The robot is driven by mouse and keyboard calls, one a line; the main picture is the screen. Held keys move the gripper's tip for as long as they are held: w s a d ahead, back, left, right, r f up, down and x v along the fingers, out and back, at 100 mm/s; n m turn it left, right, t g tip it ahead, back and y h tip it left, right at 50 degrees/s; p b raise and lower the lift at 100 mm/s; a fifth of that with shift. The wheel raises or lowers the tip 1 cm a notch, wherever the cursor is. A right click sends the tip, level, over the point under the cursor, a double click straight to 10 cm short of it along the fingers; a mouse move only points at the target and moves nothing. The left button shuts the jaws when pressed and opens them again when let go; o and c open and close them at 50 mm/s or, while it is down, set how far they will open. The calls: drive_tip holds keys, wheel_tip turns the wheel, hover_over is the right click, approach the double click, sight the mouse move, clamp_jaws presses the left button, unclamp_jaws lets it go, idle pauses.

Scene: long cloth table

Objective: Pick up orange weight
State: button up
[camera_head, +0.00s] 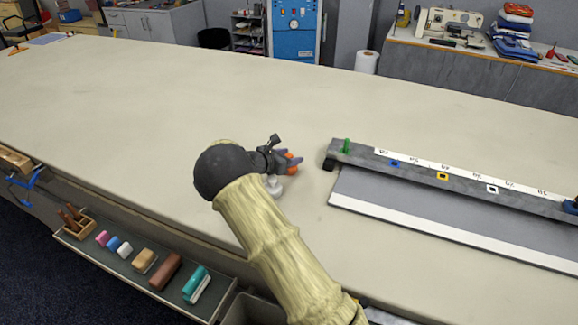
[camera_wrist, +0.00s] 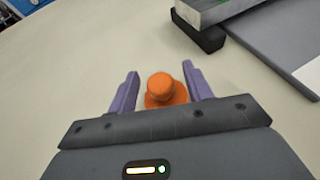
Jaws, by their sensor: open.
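The orange weight (camera_wrist: 160,88) stands upright on the cloth table, with a round knob on a wider base. In the wrist view it sits between the two purple fingers of my gripper (camera_wrist: 158,90), which are apart with a gap on each side of it. In the head view my gripper (camera_head: 287,157) is low over the table, and only a bit of the orange weight (camera_head: 291,158) shows beside its fingers. The rest of the weight is hidden there by my gripper.
To the right, a grey rail (camera_head: 345,154) with a green peg and colored marks lies along a grey board (camera_head: 430,212). The table (camera_head: 150,110) is clear to the left and behind.

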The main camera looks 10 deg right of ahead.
sight(289, 155)
drive_tip(key=shift+c, duration=0.2)
clamp_jaws()
drive_tip(key=shift+r, duration=0.15)
drive_tip(key=shift+r, duration=0.1)
wheel_tip(289, 155, up, 10)
drive_tip(key=shift+f, duration=0.1)
idle(0.3)
idle(0.5)
